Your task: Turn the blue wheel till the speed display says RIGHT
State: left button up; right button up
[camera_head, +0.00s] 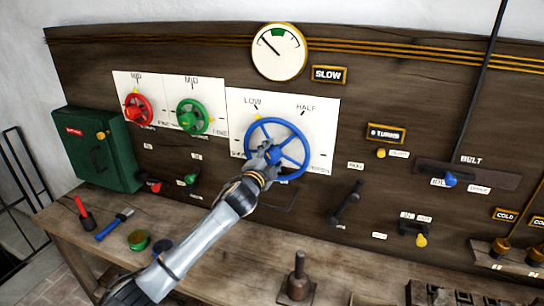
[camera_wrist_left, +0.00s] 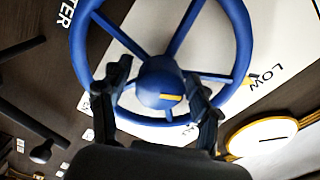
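The blue wheel (camera_head: 301,142) is mounted on a white panel (camera_head: 322,125) marked LOW and HALF. A yellow mark (camera_head: 257,119) sits at its rim near LOW. The speed display (camera_head: 329,74) reads SLOW. My left gripper (camera_head: 266,153) is at the wheel's middle, covering part of its lower left. In the left wrist view the blue wheel (camera_wrist_left: 242,45) fills the top. My left gripper (camera_wrist_left: 160,78) has its fingers spread on either side of the hub (camera_wrist_left: 160,84); I cannot tell whether they touch the wheel. My right gripper is not in view.
A round gauge (camera_head: 279,52) is above the wheel. Red (camera_head: 129,111) and green (camera_head: 179,117) wheels are to its left. A dark lever (camera_head: 346,203) stands right below it. The bench (camera_head: 225,270) holds tools at left and a metal piece (camera_head: 298,280) in front.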

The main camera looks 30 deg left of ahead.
pick_arm(q)
jog(key=shift+s, duration=0.1)
jog(key=v, duration=1.1)
jog(key=shift+s, duration=0.4)
jog(key=shift+d, duration=0.1)
